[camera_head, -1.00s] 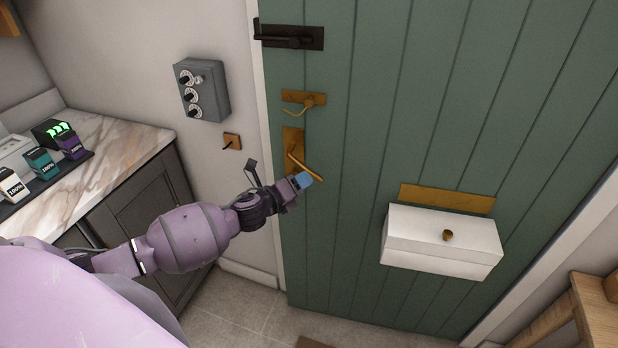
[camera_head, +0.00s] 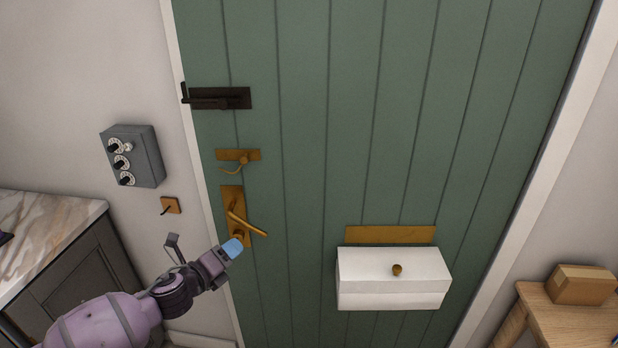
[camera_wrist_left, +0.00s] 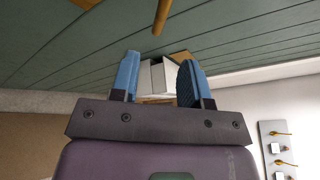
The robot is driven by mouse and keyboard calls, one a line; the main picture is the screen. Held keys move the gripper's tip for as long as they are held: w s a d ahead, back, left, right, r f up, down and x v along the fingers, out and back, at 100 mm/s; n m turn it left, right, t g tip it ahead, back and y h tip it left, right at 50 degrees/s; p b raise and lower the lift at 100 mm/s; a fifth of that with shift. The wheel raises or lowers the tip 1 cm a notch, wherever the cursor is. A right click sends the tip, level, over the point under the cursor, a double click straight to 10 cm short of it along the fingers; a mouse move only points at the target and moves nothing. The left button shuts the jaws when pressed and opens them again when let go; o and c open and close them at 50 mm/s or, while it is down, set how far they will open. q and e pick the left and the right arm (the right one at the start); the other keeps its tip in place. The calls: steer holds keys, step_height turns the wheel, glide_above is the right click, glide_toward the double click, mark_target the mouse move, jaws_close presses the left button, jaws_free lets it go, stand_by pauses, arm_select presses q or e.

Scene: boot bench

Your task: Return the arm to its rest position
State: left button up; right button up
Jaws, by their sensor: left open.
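My left gripper (camera_head: 233,247) reaches in from the lower left of the head view, its blue fingertips close to the brass door handle. The left wrist view shows the gripper (camera_wrist_left: 160,78) with its two blue fingers apart and nothing between them. The brass lever handle (camera_head: 246,222) sits on the green door (camera_head: 310,130), tilted down to the right; I cannot tell whether a fingertip touches it. In the wrist view the end of a brass lever (camera_wrist_left: 161,17) shows above and beyond the fingers. My right gripper is not in view.
A white letter box (camera_head: 392,278) juts from the door at right. A grey dial box (camera_head: 133,156) and a small switch (camera_head: 171,205) are on the wall. A marble-topped cabinet (camera_head: 50,235) stands at left, a wooden bench (camera_head: 575,325) with a box (camera_head: 582,285) at right.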

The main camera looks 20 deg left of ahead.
arm_select(q)
steer(key=shift+n, duration=0.3)
steer(key=s+d+f+n+g+y, duration=0.1)
steer(key=s+d+f+n+g, duration=0.1)
steer(key=s+d+f+n, duration=0.2)
steer(key=s+d+f+n+g+y, duration=0.2)
steer(key=s+f+n, duration=0.8)
steer(key=s+n, duration=0.7)
steer(key=d+n, duration=0.1)
steer(key=n, duration=0.4)
steer(key=shift+s+d+f, duration=0.3)
steer(key=shift+d+f, duration=0.1)
